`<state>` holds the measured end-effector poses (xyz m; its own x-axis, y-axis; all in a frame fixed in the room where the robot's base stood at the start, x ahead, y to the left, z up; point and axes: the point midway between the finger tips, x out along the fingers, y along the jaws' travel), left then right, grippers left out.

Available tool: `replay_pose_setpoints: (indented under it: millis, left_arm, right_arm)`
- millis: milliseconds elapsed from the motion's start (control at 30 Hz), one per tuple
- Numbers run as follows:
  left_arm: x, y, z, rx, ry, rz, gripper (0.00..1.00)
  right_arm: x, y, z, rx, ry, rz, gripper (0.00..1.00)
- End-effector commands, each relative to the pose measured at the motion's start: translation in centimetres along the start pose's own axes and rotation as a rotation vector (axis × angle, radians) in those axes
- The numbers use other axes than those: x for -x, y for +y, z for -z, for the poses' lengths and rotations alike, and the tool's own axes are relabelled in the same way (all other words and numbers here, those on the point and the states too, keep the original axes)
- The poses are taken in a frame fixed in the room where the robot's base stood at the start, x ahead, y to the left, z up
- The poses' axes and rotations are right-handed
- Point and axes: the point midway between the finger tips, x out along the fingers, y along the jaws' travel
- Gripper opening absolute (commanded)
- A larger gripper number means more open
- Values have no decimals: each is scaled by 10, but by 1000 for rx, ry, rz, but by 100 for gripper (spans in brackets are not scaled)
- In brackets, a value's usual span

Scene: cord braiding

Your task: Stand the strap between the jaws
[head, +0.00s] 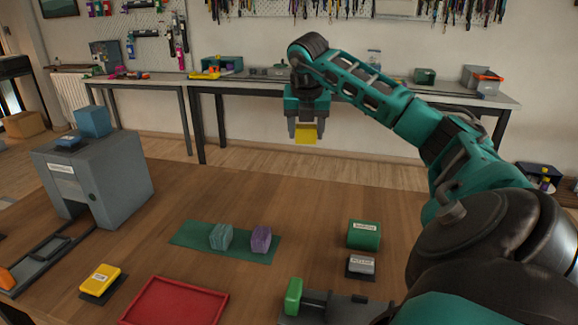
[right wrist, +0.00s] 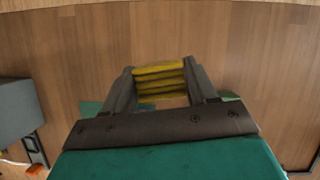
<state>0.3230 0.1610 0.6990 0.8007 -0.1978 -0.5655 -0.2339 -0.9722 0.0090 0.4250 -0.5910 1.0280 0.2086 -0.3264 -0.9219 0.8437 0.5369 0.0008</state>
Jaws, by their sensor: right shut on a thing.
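My right gripper (head: 306,127) is shut on a yellow strap (head: 306,136), folded into a ridged block, and holds it high above the far part of the table. The strap also shows between the two fingers in the right wrist view (right wrist: 160,82). A dark grey fixture (head: 345,309) with an upright green block (head: 293,296) sits at the near edge of the table. It may be the jaws, but it is cut off by the frame and partly behind my right arm, so I cannot tell. My left gripper is not in view.
A green mat (head: 190,240) bears a grey-green bundle (head: 220,237) and a purple bundle (head: 260,239). A red tray (head: 175,302), a yellow box (head: 101,279), a green box (head: 364,234) and a grey cabinet (head: 95,180) stand around. The table's far middle is clear.

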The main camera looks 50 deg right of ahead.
Motion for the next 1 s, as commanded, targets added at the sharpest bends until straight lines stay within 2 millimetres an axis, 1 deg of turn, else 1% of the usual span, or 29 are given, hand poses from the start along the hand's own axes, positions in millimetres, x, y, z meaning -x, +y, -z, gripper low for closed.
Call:
replay_pose_setpoints:
  millis: [33, 133, 233, 367, 400, 533, 700, 833, 1000]
  left_arm:
    - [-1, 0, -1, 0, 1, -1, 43]
    - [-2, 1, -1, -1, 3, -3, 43]
    - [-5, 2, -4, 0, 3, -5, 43]
    - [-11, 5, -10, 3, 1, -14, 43]
    - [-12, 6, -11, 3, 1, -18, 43]
    - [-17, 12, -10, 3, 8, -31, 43]
    - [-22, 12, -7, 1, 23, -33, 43]
    - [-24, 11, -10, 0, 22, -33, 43]
    - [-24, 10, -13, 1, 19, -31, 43]
  right_arm:
    - [2, -5, -5, -58, 1, 18, 26]
    - [4, -15, -10, -135, 1, 52, 26]
    - [-6, -19, -8, -163, 2, 70, 26]
    - [-34, -20, 4, -162, 4, 75, 26]
    - [-44, -20, 9, -162, 5, 75, 26]
    - [-75, -20, 22, -160, 5, 74, 26]
    - [-113, -19, 38, -161, 5, 70, 26]
    - [-132, -19, 46, -162, 4, 69, 26]
    - [-141, -18, 49, -163, 2, 66, 26]
